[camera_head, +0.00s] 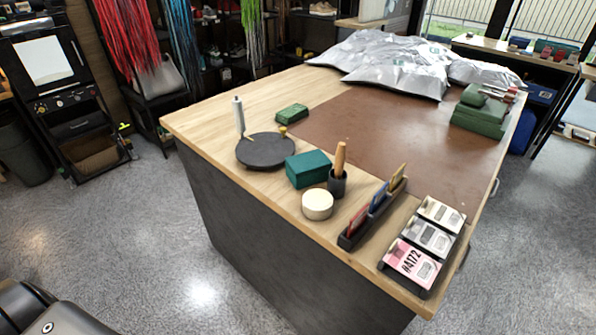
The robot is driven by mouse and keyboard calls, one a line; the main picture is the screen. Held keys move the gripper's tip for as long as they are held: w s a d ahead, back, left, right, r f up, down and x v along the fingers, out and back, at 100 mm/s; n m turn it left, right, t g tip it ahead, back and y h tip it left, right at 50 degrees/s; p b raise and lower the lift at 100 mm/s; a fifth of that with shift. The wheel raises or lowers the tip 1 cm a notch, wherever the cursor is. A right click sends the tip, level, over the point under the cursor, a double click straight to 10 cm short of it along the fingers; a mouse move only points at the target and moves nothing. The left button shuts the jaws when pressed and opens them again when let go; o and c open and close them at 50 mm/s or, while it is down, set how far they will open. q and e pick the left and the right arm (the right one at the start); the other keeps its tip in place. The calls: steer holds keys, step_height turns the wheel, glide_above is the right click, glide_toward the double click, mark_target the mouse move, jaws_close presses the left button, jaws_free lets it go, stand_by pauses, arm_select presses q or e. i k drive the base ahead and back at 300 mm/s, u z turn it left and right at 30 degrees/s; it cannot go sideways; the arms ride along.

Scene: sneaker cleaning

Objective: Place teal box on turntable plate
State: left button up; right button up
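The teal box (308,165) sits on the wooden tabletop near its front left edge. It is close to the right side of the dark round turntable plate (262,153); I cannot tell whether they touch. The plate lies flat, with a pale upright cylinder (239,115) at its back left rim and a small yellowish knob (283,130) at its back right rim. Neither of my grippers is in view.
A green block (291,113) lies behind the plate. A white round tub (317,204), a dark cup (338,184) with a wooden handle, a card rack (371,217) and a tag tray (427,237) stand on the right. Silver bags (385,60) lie at the back.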

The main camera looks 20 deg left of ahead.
mark_target(266, 148)
steer(key=u, duration=1.15)
steer(key=k, duration=1.05)
steer(key=z, duration=1.25)
steer(key=i, duration=0.5)
